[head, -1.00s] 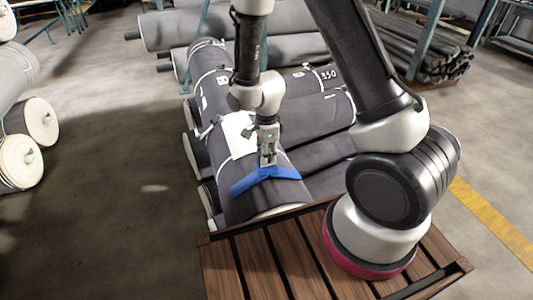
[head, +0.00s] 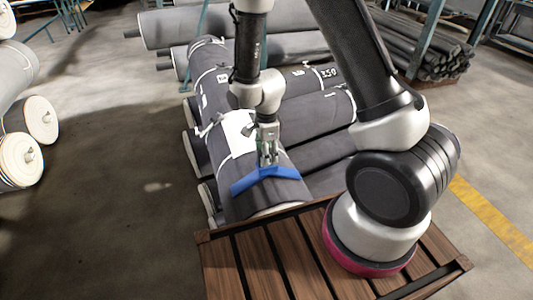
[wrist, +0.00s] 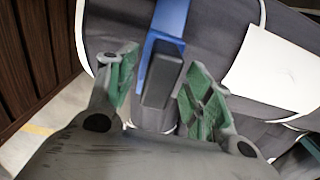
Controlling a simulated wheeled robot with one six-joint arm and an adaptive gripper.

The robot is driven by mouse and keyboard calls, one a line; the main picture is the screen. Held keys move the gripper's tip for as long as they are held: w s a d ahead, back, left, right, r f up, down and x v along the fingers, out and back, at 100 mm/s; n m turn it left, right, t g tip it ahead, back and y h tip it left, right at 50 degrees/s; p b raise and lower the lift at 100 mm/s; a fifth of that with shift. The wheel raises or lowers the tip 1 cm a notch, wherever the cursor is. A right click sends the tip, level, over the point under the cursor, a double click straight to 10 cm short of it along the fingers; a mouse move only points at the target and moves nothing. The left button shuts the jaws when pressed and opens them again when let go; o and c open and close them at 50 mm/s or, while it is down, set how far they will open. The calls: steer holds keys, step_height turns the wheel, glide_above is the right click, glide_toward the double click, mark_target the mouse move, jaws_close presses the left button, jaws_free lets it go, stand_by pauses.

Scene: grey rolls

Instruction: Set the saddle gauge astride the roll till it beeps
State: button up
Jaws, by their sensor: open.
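The blue saddle gauge (head: 288,172) rests astride the near end of a dark grey roll (head: 247,203), its two wings spread over the roll's curved top. In the wrist view the blue gauge (wrist: 170,16) lies across the roll (wrist: 118,28), with its dark grip block (wrist: 160,82) standing up. My gripper (head: 267,160) is directly above the gauge. In the wrist view my gripper (wrist: 162,62) is open, with one green-padded finger on each side of the block and visible gaps. No beep or indicator light can be made out.
A brown slatted platform (head: 222,262) lies in front of the rolls. A white sheet (head: 239,132) is on the roll behind the gauge. More grey rolls (head: 318,108) lie to the right. Open floor (head: 120,200) is on the left.

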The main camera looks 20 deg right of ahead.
step_height(320, 180, up, 12)
steer(key=shift+f, duration=0.25)
stand_by(0.8)
steer(key=s+d+r+n+t, duration=0.2)
steer(key=s+d+r+n, duration=0.5)
steer(key=r, duration=0.5)
steer(key=s+d+r+n+t, duration=0.2)
steer(key=s+d+r+n, duration=0.6)
steer(key=s+r+n, duration=0.3)
steer(key=shift+s+r, duration=0.35)
steer(key=shift+s, duration=0.2)
